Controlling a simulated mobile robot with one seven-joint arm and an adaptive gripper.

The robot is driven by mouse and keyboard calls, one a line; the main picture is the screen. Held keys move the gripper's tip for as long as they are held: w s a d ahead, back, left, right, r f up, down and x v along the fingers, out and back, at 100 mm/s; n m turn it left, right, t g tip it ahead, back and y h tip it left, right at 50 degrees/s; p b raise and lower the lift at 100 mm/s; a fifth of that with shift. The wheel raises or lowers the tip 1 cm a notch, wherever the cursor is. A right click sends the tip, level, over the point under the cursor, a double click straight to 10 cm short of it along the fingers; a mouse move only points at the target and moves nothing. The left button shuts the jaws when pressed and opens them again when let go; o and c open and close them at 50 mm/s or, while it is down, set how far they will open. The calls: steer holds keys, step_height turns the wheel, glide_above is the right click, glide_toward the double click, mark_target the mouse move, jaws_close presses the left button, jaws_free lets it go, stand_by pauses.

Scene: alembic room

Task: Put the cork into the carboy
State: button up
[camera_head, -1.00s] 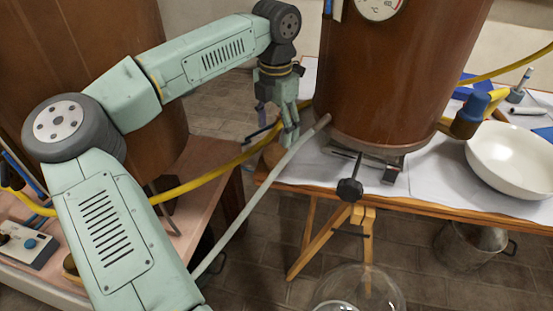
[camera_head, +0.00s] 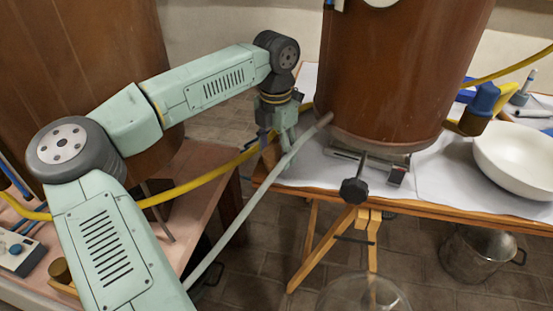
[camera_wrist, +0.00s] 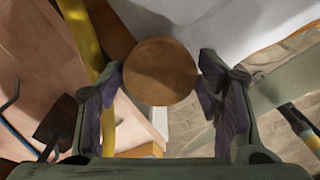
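The cork (camera_wrist: 160,72) shows in the wrist view as a round brown disc, framed between my two fingertips. My gripper (camera_wrist: 160,85) has its fingers spread on either side of it; any contact is hard to make out. In the head view my gripper (camera_head: 281,148) points down at the left end of the white-covered table, left of the brown vessel. A brown patch beside the fingers there is mostly hidden. The clear glass carboy (camera_head: 363,293) shows only its rounded top at the bottom edge, below and in front of the table.
The large brown vessel (camera_head: 400,75) stands on the table (camera_head: 440,185), with a black knob (camera_head: 354,191) in front. A grey tube (camera_head: 235,222) and yellow hose (camera_head: 195,184) run near my gripper. A white bowl (camera_head: 520,165) sits right; a metal bucket (camera_head: 478,255) is below.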

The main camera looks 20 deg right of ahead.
mark_target(276, 152)
steer(key=c, duration=0.6)
steer(key=shift+r, duration=0.1)
steer(key=shift+r+p, duration=1.4)
steer(key=shift+r, duration=0.65)
steer(key=shift+f, duration=0.1)
